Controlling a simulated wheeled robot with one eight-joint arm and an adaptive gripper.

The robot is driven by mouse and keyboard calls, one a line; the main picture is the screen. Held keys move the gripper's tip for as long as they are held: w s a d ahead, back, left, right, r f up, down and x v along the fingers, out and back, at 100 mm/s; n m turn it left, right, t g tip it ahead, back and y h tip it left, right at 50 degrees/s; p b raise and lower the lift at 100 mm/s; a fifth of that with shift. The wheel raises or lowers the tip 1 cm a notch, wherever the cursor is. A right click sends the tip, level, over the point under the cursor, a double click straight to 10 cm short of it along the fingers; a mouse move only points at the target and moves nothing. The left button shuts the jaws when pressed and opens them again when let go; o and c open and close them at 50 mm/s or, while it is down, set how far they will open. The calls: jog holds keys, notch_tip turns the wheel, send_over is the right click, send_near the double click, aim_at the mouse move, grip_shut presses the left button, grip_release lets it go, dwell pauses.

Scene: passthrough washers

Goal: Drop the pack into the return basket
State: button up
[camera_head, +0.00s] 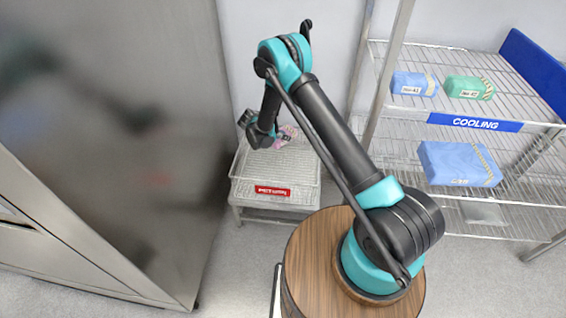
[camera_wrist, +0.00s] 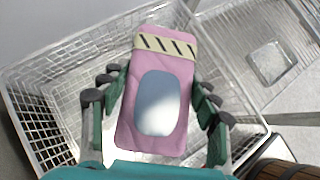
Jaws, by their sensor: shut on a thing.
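A pink pack (camera_wrist: 128,128) with a striped tape band and a pale oval patch is held between the fingers of my gripper (camera_wrist: 155,108) in the wrist view. The wire return basket (camera_wrist: 40,85) lies beneath it, and the pack appears over the basket's opening. In the head view the basket with its red label (camera_head: 273,190) stands on a low stand, and my gripper (camera_head: 272,135) is at its back part. Only a bit of the pack (camera_head: 291,131) shows there beside the gripper. The gap between pack and basket floor is hard to judge.
A wire rack marked COOLING (camera_head: 474,123) stands at the right, with a small blue pack (camera_head: 405,82), a green pack (camera_head: 464,86) and a larger blue pack (camera_head: 445,165). A large steel cabinet (camera_head: 120,140) stands close on the left of the basket.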

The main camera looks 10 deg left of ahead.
jog(key=shift+f, duration=1.65)
jog(key=o, duration=1.5)
jog(key=shift+c, duration=0.2)
jog(key=v, duration=1.2)
